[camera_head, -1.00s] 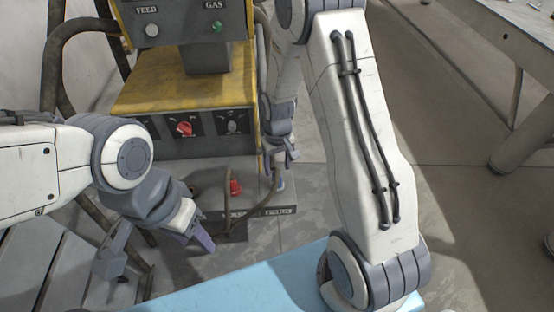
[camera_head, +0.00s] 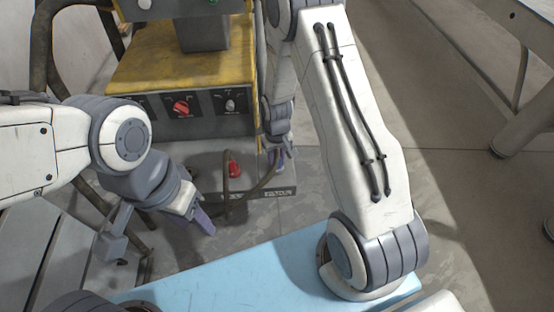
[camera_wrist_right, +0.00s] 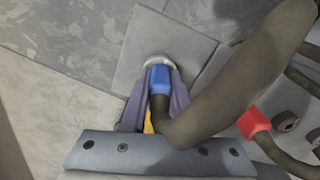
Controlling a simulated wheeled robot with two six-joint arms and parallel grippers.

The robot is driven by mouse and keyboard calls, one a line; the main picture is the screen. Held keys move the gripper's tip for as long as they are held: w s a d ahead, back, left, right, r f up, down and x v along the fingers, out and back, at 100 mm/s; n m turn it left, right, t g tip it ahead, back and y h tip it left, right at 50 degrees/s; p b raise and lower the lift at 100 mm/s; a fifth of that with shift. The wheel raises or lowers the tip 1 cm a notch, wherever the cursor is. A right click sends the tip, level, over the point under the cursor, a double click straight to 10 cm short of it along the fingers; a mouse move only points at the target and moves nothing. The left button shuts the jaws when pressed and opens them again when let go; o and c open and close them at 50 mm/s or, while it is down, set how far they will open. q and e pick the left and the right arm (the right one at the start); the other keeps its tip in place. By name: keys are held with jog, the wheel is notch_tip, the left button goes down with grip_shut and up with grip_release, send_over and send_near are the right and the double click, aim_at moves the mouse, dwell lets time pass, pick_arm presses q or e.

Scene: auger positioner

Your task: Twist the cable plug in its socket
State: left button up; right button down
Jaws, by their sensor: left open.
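My right gripper (camera_wrist_right: 158,95) has its two purple fingers on either side of a blue plug (camera_wrist_right: 160,80) and is shut on it. A thick dark cable (camera_wrist_right: 215,90) bends away from the plug and covers part of the right wrist view. A pale metal ring (camera_wrist_right: 158,62) shows at the plug's far end; whether it sits in a socket I cannot tell. In the head view the right gripper (camera_head: 281,157) is small, by the machine's right front corner, with the plug hidden.
A red plug (camera_wrist_right: 253,122) with its own cable is to the right in the wrist view, and shows on the machine's base (camera_head: 233,168). Round sockets (camera_wrist_right: 288,123) are beside it. The yellow-topped machine (camera_head: 185,70) stands behind. Open floor (camera_head: 460,230) lies to the right.

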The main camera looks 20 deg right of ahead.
jog(key=n+p, duration=0.1)
jog(key=n, duration=0.2)
jog(key=shift+r, duration=0.1)
jog(key=shift+n, duration=1.1)
jog(key=shift+p, duration=0.3)
jog(key=shift+d+n+p, duration=0.1)
jog(key=shift+n+p, duration=0.3)
jog(key=shift+n, duration=0.8)
jog(key=n, duration=0.2)
jog(key=shift+w+n, duration=0.1)
jog(key=shift+n, duration=0.3)
jog(key=c, duration=0.6)
grip_release()
